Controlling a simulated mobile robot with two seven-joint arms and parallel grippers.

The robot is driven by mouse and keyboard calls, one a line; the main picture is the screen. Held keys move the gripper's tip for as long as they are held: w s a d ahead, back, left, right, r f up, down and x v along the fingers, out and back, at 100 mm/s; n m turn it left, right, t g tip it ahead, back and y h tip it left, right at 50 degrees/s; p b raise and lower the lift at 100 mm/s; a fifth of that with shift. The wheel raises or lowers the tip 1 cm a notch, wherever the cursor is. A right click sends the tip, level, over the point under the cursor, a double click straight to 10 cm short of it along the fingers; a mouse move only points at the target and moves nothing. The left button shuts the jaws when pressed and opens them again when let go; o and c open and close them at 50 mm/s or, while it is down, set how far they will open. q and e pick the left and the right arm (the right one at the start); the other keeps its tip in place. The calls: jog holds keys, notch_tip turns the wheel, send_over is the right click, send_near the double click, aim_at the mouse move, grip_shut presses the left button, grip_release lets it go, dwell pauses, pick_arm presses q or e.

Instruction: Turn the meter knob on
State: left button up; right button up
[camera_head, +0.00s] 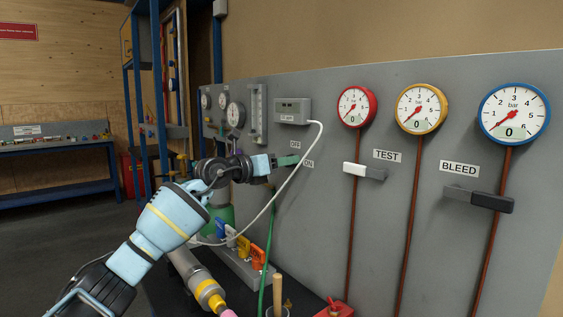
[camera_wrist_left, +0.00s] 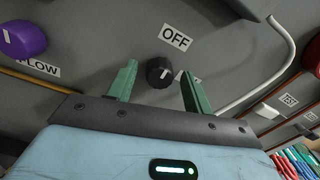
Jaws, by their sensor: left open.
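The meter knob (camera_wrist_left: 159,72) is black and round with a white mark; it sits on the grey panel (camera_wrist_left: 90,55) in the left wrist view. The OFF label (camera_wrist_left: 175,38) is above it, and a second label is partly hidden behind a finger. In the head view the ON label (camera_head: 308,163) shows below the OFF label (camera_head: 295,145), but my gripper hides the knob. My left gripper (camera_head: 290,160) is open at the panel; its green fingers (camera_wrist_left: 159,68) appear on either side of the knob. I cannot tell if they touch it. The right gripper is out of view.
A meter box (camera_head: 292,111) with a white cable (camera_head: 296,180) hangs above the knob. A purple knob (camera_wrist_left: 22,38) is at the left of the wrist view. Gauges (camera_head: 421,108) and the TEST lever (camera_head: 364,171) are on the right. Coloured valve handles (camera_head: 243,246) stand below my arm.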

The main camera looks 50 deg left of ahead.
pick_arm(q)
jog(key=shift+c, duration=0.4)
jog(key=c, duration=0.9)
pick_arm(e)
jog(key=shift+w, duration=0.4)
